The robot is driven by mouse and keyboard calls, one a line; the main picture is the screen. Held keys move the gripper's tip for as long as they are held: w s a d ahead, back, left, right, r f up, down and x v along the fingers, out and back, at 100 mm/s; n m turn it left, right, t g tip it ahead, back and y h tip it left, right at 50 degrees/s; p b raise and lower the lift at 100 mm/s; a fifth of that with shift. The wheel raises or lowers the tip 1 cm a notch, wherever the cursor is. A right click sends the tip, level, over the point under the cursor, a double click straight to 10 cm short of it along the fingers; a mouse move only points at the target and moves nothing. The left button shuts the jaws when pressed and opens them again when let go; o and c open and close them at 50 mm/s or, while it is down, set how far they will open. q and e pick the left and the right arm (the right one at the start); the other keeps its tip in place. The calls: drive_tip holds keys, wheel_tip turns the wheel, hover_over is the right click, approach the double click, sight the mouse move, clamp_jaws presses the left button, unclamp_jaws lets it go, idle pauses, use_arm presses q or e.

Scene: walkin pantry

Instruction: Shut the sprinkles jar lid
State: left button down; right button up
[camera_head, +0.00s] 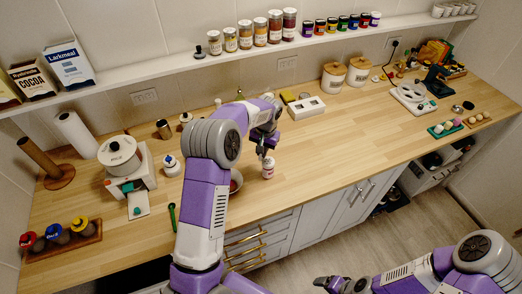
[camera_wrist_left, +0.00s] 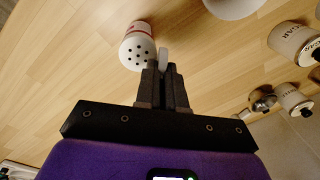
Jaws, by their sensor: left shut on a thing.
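The sprinkles jar (camera_head: 267,170) stands upright on the wooden counter near its front edge, white with a reddish label. In the left wrist view the jar (camera_wrist_left: 138,50) shows a white top with several dark holes. Its white lid flap (camera_wrist_left: 163,56) stands up at the side of the top, at my fingertips. My left gripper (camera_head: 263,152) is just above the jar; in the wrist view its fingers (camera_wrist_left: 164,70) are shut on the lid flap, partly hiding it. My right gripper (camera_head: 322,282) is low over the floor, away from the counter; its jaws are too small to read.
A red bowl (camera_head: 236,181) sits left of the jar, partly behind my left arm. A white-capped bottle (camera_head: 171,165) and a white appliance (camera_head: 128,165) stand farther left. A white box (camera_head: 306,108) lies behind. The counter right of the jar is clear.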

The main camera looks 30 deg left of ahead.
use_arm(q)
drive_tip(key=y, duration=0.1)
drive_tip(key=d+y+b, duration=0.1)
drive_tip(key=y, duration=0.1)
drive_tip(key=shift+w+d+f, duration=0.1)
drive_tip(key=shift+d+f, duration=0.1)
drive_tip(key=shift+d, duration=0.1)
drive_tip(key=shift+d+f+y+b, duration=0.15)
drive_tip(key=shift+d+y+b, duration=0.25)
drive_tip(key=shift+y+b, duration=0.55)
drive_tip(key=shift+g+y, duration=0.3)
drive_tip(key=shift+y, duration=0.05)
drive_tip(key=c, duration=1.2)
unclamp_jaws()
drive_tip(key=v, duration=0.7)
drive_tip(key=shift+d+r, duration=0.15)
drive_tip(key=shift+r, duration=0.15)
